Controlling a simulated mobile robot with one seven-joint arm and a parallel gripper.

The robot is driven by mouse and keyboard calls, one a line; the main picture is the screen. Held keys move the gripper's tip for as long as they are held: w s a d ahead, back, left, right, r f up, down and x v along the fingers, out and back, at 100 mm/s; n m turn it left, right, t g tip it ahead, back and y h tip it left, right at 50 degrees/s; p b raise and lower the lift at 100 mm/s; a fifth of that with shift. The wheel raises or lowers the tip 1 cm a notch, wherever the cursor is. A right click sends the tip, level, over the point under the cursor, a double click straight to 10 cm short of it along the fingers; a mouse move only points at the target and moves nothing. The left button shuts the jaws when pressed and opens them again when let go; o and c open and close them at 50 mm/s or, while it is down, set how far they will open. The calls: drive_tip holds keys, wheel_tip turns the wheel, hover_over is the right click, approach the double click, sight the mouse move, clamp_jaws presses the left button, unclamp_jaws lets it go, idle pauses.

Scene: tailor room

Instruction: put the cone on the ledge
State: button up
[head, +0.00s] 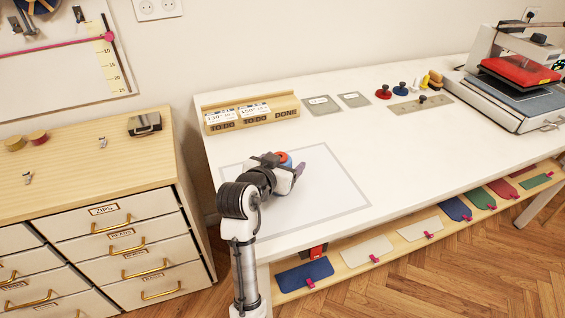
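My gripper (291,178) is low over the grey-bordered pale square on the white table, seen from behind my arm. A small purple piece (299,170) shows at its right side; it may be the cone, but most of it is hidden. I cannot tell whether the fingers are open or shut, or whether they touch it. A long wooden ledge (345,272) runs below the table's front edge, bearing several coloured flat tags. No other thing is clearly a cone.
A wooden sorting box (252,113) stands at the table's back left. Red and blue knobbed stamps (384,92) and small yellow items stand at the back. A heat press (520,85) fills the far right. A drawer cabinet (90,175) stands at left. The table's middle is clear.

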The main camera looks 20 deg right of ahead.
drive_tip(key=shift+r, duration=0.3)
drive_tip(key=p+v, duration=0.5)
drive_tip(key=v, duration=0.7)
drive_tip(key=shift+f, duration=0.1)
